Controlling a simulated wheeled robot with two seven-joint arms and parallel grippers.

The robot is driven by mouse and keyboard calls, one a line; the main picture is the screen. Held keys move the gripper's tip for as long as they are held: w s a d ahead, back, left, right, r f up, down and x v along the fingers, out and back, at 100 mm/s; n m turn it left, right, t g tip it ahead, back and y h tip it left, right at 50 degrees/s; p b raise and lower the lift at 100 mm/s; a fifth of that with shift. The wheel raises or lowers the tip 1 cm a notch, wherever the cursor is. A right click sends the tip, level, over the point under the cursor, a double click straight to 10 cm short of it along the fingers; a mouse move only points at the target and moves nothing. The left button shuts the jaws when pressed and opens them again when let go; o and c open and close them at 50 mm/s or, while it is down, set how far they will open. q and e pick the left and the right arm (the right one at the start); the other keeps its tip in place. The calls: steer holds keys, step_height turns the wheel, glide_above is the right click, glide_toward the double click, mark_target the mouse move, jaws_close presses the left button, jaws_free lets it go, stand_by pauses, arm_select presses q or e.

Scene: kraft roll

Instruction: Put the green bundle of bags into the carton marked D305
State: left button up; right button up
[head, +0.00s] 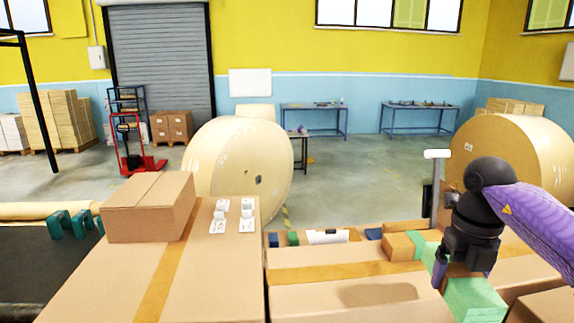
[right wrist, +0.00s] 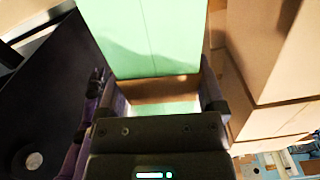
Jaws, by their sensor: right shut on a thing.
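The green bundle of bags (head: 474,300) is pale green with a brown band around its middle, at the lower right of the head view. My right gripper (head: 462,272) points down and is shut on the bundle across the band. In the right wrist view the bundle (right wrist: 150,38) fills the top middle, with the band between the fingers. Large brown cartons stand in front: one at left (head: 120,272) and one in the middle (head: 340,298), both with tape along the top. I cannot read D305 on any of them. My left gripper is not in view.
A smaller closed box (head: 150,208) sits on the left carton beside white label pieces (head: 247,225). Small coloured items and a brown box (head: 402,246) lie behind the middle carton. Large paper rolls (head: 235,165) stand behind.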

steer(key=s+a+f+m, duration=0.1)
steer(key=s+a+m, duration=0.3)
steer(key=m, duration=0.8)
steer(key=s+a+f+m, duration=0.2)
steer(key=a+m, duration=0.3)
steer(key=m, duration=0.7)
steer(key=s+a+f+m, duration=0.1)
steer(key=s+a+m, duration=0.35)
steer(key=m, duration=0.75)
arm_select(q)
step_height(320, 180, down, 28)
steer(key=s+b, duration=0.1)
steer(key=b, duration=2.7)
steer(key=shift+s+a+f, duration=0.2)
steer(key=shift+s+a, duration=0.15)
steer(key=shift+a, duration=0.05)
arm_select(e)
step_height(320, 180, down, 30)
steer(key=n, duration=0.1)
steer(key=shift+w+a, duration=0.45)
